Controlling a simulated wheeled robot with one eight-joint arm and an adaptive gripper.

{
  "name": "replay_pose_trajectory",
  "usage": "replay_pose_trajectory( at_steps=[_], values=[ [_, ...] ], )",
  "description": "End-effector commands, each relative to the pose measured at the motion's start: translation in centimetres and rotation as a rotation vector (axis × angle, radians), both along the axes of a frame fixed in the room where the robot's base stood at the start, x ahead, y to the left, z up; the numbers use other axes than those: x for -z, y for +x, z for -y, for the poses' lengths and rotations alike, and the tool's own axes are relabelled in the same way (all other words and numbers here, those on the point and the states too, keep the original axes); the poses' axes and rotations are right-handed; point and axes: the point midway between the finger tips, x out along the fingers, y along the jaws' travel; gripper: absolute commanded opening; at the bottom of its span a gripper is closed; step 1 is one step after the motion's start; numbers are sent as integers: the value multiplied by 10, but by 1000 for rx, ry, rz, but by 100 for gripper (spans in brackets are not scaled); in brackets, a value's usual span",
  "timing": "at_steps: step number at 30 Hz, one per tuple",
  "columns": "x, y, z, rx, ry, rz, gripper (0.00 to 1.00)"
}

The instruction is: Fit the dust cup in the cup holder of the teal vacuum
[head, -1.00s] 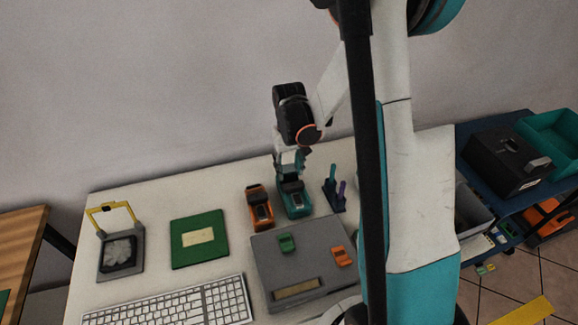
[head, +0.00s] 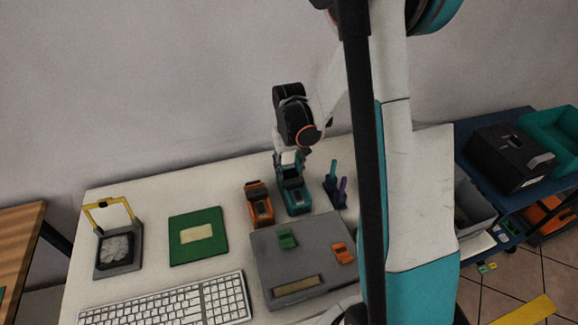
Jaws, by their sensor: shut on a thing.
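The teal vacuum (head: 297,202) stands on the white table, right of an orange vacuum (head: 260,208). My gripper (head: 290,172) points down over the back part of the teal vacuum, at or just above it. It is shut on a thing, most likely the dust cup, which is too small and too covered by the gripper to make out. I cannot tell whether the cup is seated in the holder or only above it.
A dark stand with teal and purple upright pieces (head: 336,190) is close on the right. In front lies a grey board (head: 305,262) with small green and orange pieces. A keyboard (head: 170,305), a green mat (head: 198,250) and a yellow-handled fan unit (head: 118,250) are to the left.

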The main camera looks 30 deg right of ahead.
Motion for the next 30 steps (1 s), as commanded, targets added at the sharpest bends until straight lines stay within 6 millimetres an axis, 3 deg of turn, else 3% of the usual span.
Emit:
replay_pose_trajectory(
  at_steps=[14, 30],
  values=[
    [1, 0, 0, 0, 0, 0, 22],
    [16, 0, 0, 0, 0, 0, 22]
  ],
)
